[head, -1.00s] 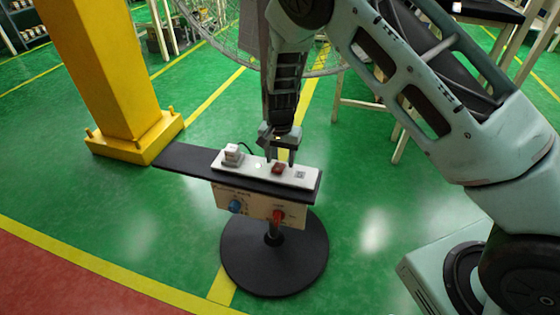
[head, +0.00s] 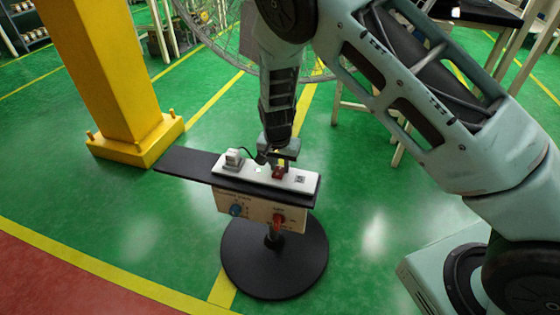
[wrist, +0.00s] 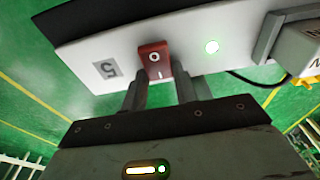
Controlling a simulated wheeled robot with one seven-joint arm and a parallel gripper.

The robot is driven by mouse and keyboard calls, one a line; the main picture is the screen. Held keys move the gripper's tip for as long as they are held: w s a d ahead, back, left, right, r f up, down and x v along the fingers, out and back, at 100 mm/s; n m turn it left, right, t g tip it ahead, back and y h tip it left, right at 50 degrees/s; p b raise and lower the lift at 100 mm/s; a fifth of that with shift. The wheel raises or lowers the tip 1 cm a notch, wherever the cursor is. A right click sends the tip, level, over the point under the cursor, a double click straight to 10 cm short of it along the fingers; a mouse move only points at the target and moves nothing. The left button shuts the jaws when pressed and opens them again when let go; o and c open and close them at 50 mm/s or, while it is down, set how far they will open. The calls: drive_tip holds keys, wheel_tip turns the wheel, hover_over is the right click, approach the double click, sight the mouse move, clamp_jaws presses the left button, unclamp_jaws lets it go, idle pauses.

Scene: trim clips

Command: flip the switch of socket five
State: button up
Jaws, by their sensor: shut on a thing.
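The white power strip (head: 245,172) lies on a black shelf; it also shows in the wrist view (wrist: 205,22). Its red rocker switch (wrist: 155,58), marked O and I, sits beside a printed 5 (wrist: 107,69); it also shows in the head view (head: 279,172). Which side of the rocker is pressed I cannot tell.
A panel with a blue knob (head: 236,210) and a red knob (head: 279,222) hangs below the black shelf (head: 183,164). A yellow pillar (head: 105,75) stands left. The green floor right of the stand is clear.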

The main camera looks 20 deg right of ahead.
drive_tip(key=shift+s+a+r+t+h+p, duration=0.15)
drive_tip(key=shift+t+h+p, duration=0.1)
drive_tip(key=shift+t+p, duration=0.15)
drive_tip(key=shift+s+a+t+h+p, duration=0.15)
drive_tip(key=shift+t+h+p, duration=0.1)
drive_tip(key=shift+t, duration=0.15)
drive_tip(key=shift+d+t+h+p, duration=0.1)
drive_tip(key=shift+t+h+p, duration=0.25)
drive_tip(key=shift+t+h, duration=0.2)
drive_tip(key=o, duration=1)
drive_tip(key=p+v, duration=0.2)
drive_tip(key=v, duration=1.5)
drive_tip(key=shift+s+r+p, duration=0.15)
drive_tip(key=shift+s+p, duration=0.05)
drive_tip(key=shift+p, duration=0.2)
